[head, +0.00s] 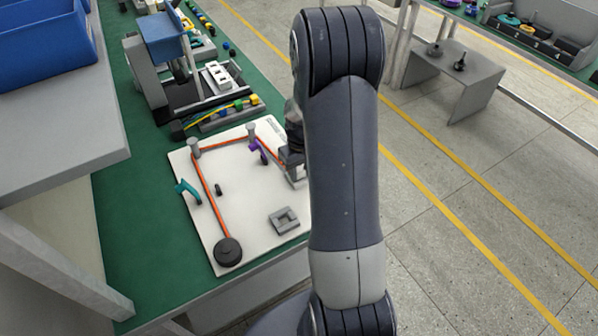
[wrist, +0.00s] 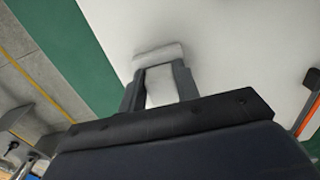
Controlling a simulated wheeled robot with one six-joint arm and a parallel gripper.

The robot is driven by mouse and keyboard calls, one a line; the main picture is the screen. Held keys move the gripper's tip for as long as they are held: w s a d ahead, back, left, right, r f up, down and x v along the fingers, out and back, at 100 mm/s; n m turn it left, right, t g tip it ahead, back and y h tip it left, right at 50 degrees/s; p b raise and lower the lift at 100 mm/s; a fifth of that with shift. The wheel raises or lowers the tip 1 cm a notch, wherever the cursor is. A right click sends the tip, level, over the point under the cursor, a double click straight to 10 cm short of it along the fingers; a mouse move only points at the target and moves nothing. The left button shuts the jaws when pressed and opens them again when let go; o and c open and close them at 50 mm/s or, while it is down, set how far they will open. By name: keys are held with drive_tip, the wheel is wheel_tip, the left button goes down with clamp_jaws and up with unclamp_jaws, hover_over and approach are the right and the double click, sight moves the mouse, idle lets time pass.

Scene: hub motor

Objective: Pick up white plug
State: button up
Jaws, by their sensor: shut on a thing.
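The white plug (wrist: 158,54) shows in the wrist view as a pale rounded block at the fingertips, over the white board. My gripper (wrist: 160,72) has its two dark fingers on it, with a pale area between them. In the head view my gripper (head: 293,166) is low at the right side of the white board (head: 240,205), partly behind my arm. The plug cannot be made out clearly there. I cannot tell whether the plug still touches the board.
The board carries an orange belt (head: 209,190), a dark round disc (head: 228,251), a teal clip (head: 188,190), a purple clip (head: 258,151) and a grey square block (head: 284,220). Blue bins (head: 45,40) stand on a shelf at left. The green bench (head: 140,240) is clear left of the board.

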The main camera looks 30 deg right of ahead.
sight(301, 171)
wheel_tip(301, 171, up, 10)
drive_tip(key=shift+r+b, duration=0.1)
drive_tip(key=shift+b, duration=0.3)
idle(0.3)
drive_tip(key=shift+r+p, duration=0.75)
drive_tip(key=shift+r, duration=0.05)
drive_tip(key=w+d+p, duration=0.4)
drive_tip(key=w+p, duration=0.3)
drive_tip(key=w, duration=0.9)
